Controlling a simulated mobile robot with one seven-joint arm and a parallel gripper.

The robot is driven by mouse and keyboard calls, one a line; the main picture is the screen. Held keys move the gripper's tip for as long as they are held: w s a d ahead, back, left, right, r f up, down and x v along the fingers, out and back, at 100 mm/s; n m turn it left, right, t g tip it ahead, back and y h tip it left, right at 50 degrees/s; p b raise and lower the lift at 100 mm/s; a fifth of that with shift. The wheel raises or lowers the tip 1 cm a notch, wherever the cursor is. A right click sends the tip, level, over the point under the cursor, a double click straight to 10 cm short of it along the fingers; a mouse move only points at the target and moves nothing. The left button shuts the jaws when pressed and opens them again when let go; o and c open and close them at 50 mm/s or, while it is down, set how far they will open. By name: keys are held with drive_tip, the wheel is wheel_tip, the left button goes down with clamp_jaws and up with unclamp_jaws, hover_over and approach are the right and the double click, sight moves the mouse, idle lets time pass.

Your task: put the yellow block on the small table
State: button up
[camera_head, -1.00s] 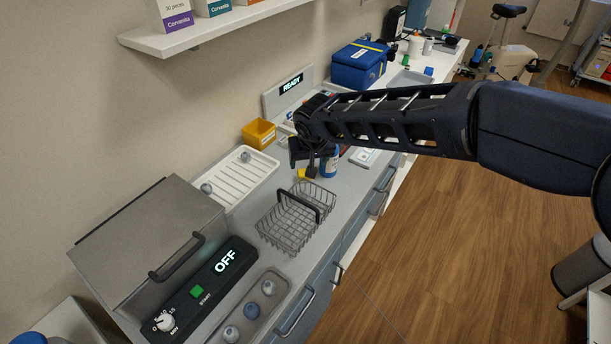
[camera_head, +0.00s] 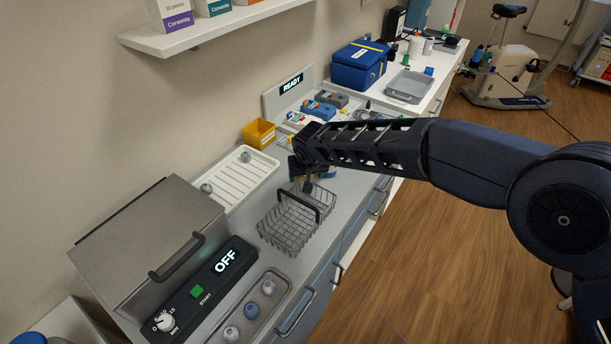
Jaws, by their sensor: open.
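My gripper (camera_head: 308,184) is open above the counter, just behind the far end of the wire basket (camera_head: 290,222). My arm reaches in from the right and covers part of the counter. I cannot make out the yellow block for certain now; the spot where a small yellow piece showed is hidden by my gripper. A blue item (camera_head: 330,173) shows partly beside the gripper, under my arm. I cannot pick out the small table in this view.
The wire basket has a raised dark handle. A white rack (camera_head: 240,178), a yellow bin (camera_head: 259,134) and a grey machine reading OFF (camera_head: 150,250) stand around it. A blue box (camera_head: 359,66) and grey tray (camera_head: 409,86) lie farther back. Wooden floor (camera_head: 400,270) is open at right.

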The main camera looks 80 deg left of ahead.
drive_tip(key=shift+c, duration=0.4)
drive_tip(key=c, duration=1.1)
drive_tip(key=shift+o, duration=0.2)
drive_tip(key=shift+r, duration=0.1)
wheel_tip(320, 180, up, 20)
